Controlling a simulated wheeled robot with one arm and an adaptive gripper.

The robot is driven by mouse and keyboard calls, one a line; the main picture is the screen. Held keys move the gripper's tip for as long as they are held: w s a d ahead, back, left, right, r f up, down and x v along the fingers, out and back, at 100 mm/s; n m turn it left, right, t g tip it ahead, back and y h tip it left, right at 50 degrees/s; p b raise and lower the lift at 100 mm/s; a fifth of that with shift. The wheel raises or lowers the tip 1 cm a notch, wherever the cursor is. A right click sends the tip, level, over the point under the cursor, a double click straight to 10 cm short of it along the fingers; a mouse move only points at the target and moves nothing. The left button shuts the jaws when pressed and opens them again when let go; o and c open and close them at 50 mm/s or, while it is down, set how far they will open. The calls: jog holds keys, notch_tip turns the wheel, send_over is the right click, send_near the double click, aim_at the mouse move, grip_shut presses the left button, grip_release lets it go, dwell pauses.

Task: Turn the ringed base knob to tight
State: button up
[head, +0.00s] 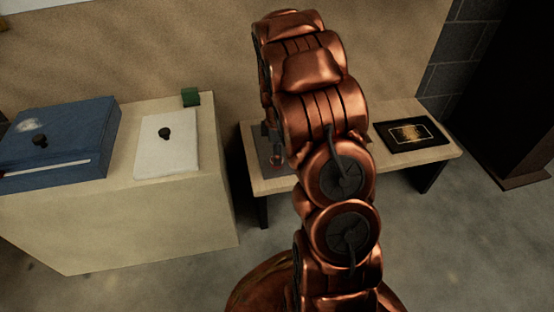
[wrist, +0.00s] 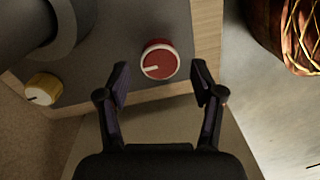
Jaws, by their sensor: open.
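The red knob (wrist: 160,62) has a pale ring around its base and a white pointer line directed left and slightly down. It sits on a grey plate (wrist: 115,35) near the plate's edge. My gripper (wrist: 161,80) is open, with its fingertips on either side of the knob and slightly below it in the wrist view. I see no contact with it. In the head view my arm hides the gripper and most of the grey plate (head: 258,148).
A dark grey cylinder (wrist: 40,30) rises beside the knobs. The plate lies on a low wooden bench (head: 386,164), with a black panel (head: 413,134) at its right.

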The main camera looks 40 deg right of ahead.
notch_tip(320, 180, down, 2)
jog(key=shift+f, duration=0.1)
jog(key=c, duration=1.2)
